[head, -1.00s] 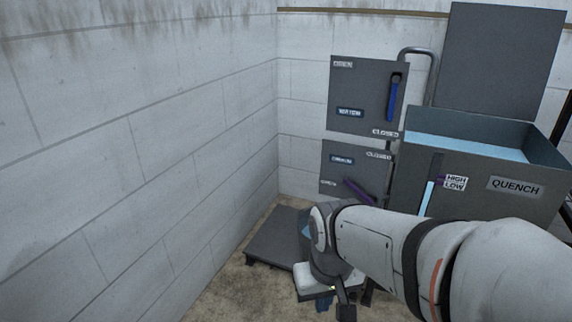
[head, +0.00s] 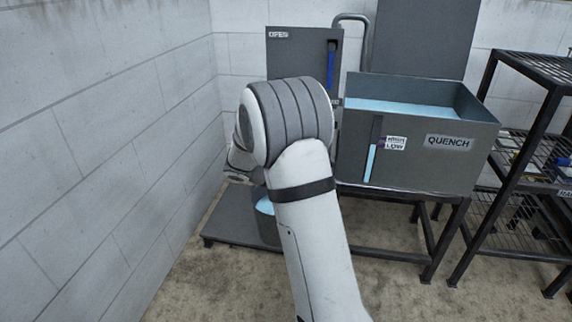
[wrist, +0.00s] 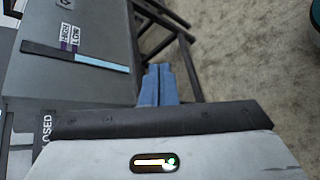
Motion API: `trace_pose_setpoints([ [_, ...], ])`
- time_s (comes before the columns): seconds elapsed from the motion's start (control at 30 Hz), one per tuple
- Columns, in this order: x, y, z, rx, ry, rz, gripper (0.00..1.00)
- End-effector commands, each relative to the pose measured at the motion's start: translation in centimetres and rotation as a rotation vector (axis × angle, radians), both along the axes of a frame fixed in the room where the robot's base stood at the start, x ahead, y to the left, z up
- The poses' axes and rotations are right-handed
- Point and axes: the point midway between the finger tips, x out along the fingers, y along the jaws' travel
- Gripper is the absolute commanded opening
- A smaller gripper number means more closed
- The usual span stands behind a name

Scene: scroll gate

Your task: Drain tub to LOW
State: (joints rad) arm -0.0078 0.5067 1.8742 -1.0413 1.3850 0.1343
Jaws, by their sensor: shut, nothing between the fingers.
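The grey QUENCH tub (head: 465,165) stands right of centre in the head view, with light-blue liquid (head: 410,106) inside.
A dark platform (head: 228,230) holds a bucket with light-blue contents (head: 265,207), partly behind my arm. A wire shelf rack (head: 520,150) stands at the right. A block wall (head: 90,150) bounds the left. Floor is clear in front of the tub's stand (head: 390,250).

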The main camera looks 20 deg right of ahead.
Motion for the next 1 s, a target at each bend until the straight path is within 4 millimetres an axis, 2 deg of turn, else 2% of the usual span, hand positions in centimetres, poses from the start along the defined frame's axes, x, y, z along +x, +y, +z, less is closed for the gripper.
trace_pose_setpoints([
  [0.03, 2.0, -0.7, -1.0, -0.072, 0.033, 0.03, 0.0],
  [0.23, 9.7, -2.5, -3.9, -0.385, 0.104, 0.169, 0.0],
  [0.37, 14.1, -2.4, -6.7, -0.585, 0.122, 0.27, 0.0],
  [0.5, 18.0, -1.2, -10.4, -0.792, 0.114, 0.387, 0.0],
  [0.6, 19.9, 0.2, -13.2, -0.922, 0.092, 0.47, 0.0],
  [0.8, 21.5, 2.7, -17.5, -1.096, 0.039, 0.592, 0.0],
  [0.9, 21.7, 3.4, -18.5, -1.138, 0.021, 0.624, 0.0],
  [1.0, 21.9, 3.6, -18.8, -1.154, 0.011, 0.637, 0.0],
])
